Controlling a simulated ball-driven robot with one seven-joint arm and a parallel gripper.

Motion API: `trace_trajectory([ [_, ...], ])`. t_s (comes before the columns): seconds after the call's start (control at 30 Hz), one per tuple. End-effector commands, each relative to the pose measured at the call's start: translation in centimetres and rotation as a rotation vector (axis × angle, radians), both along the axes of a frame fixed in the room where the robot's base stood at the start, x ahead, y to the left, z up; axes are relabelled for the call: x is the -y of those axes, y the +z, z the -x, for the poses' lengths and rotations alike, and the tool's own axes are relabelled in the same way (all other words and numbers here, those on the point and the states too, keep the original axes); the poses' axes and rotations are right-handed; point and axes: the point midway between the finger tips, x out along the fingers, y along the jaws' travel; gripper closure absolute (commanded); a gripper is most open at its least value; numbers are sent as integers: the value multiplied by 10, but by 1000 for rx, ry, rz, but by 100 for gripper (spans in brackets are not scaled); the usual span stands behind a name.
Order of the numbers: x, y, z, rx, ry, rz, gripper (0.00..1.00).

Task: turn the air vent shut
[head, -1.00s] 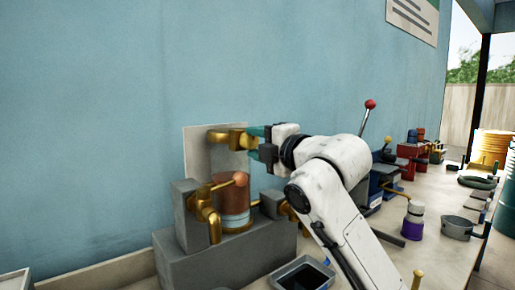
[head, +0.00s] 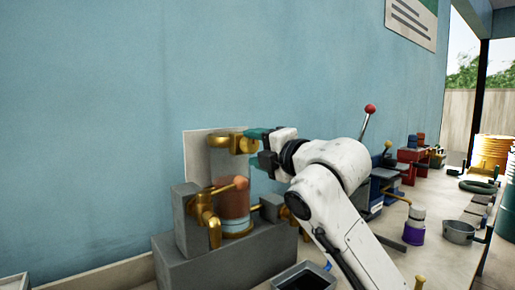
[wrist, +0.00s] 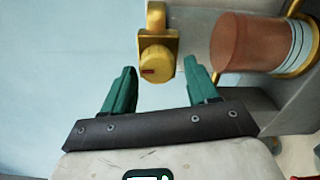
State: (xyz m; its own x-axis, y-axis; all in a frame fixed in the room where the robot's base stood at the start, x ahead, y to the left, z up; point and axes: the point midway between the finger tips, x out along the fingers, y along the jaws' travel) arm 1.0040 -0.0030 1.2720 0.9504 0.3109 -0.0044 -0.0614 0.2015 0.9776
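The air vent is a brass knob (wrist: 155,65) with a red mark on its face, at the upper middle of the wrist view. In the head view the brass vent fitting (head: 230,143) sits at the top of the decanting rig, against a pale backing plate. My gripper (wrist: 164,72) is open, its two green fingers pointing at the knob. The knob lies near the gap between the fingertips, with visible space to both. In the head view my gripper (head: 255,146) is just right of the fitting. Any contact is hidden there.
A copper-coloured cylinder (head: 235,203) stands below the vent, with a brass tap (head: 208,215) at its left. A grey block (head: 205,262) carries them. A dark tray (head: 305,277) lies in front. A red-knobbed lever (head: 369,112) stands behind my arm.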

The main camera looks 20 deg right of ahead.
Motion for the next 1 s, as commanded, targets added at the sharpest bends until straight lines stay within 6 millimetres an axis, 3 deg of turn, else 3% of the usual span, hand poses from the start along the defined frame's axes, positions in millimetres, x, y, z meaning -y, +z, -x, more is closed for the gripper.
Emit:
trace_trajectory([
  [0.1,1,1,0,2,-1,-1,31],
  [0.47,5,1,9,4,-3,-2,31],
  [1.0,32,1,94,3,-2,-2,31],
])
